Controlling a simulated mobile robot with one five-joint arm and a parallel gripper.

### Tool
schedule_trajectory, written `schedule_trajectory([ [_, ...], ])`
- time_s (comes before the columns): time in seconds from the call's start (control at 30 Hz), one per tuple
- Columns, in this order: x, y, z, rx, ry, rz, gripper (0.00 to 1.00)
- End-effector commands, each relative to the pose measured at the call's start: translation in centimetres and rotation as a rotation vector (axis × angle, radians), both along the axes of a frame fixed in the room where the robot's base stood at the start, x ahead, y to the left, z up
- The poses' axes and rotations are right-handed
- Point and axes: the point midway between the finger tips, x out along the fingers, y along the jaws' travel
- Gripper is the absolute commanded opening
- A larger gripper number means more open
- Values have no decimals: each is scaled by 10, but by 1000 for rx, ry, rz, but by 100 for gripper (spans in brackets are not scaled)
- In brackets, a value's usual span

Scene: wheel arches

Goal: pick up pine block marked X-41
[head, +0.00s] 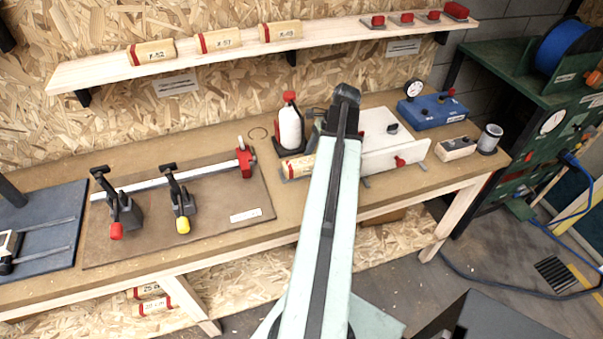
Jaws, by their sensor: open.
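A pine block (298,167) with a red band lies on the workbench in front of a white bottle with a red cap. My arm covers its right end, and I cannot read its marking for certain. Three similar pine blocks lie on the wall shelf: a left one (152,52), a middle one (219,40) and a right one (281,31). Their markings are small; none reads clearly as X-41. My gripper (318,128) is mostly hidden behind my arm, over the bench near the bottle. It is open, and I see nothing held.
The bottle (290,126) stands close behind the bench block. A white fixture (385,150) stands right of my arm. A brown board (215,215) with toggle clamps lies left. The wooden shelf (340,37) overhangs the back. More banded blocks (152,306) lie below the bench.

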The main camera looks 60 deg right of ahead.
Motion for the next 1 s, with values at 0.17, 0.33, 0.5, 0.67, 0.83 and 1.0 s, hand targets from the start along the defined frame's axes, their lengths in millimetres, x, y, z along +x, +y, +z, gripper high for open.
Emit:
schedule_trajectory([
  [0.17, 3, 3, -11, 0, 0, -1, 66],
  [0.33, 3, 3, -10, 0, 0, 0, 50],
  [0.5, 3, 3, -9, 0, 0, 0, 2],
  [0.67, 3, 3, -9, 0, 0, 1, 0],
  [0.83, 4, 4, -6, 0, 0, 2, 0],
  [1.0, 5, 5, 6, 0, 0, 5, 0],
])
